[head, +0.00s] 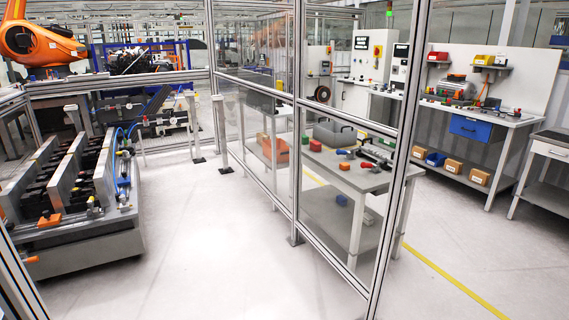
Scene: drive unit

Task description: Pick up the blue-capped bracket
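No piece can be surely told as the blue-capped bracket from here. A small blue piece (345,155) lies on the grey table (350,182) behind the fence panels, right of centre. Beside it on the same top are small dark and metallic parts (376,156) with red bits, too small to tell their shape. Neither of my grippers shows in the head view.
Fence posts (297,120) and clear panels stand between me and the table. A grey case (335,134) sits on that table. A machine fixture (70,190) stands at left, with an orange robot arm (40,38) behind. The white floor (215,250) in the middle is clear.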

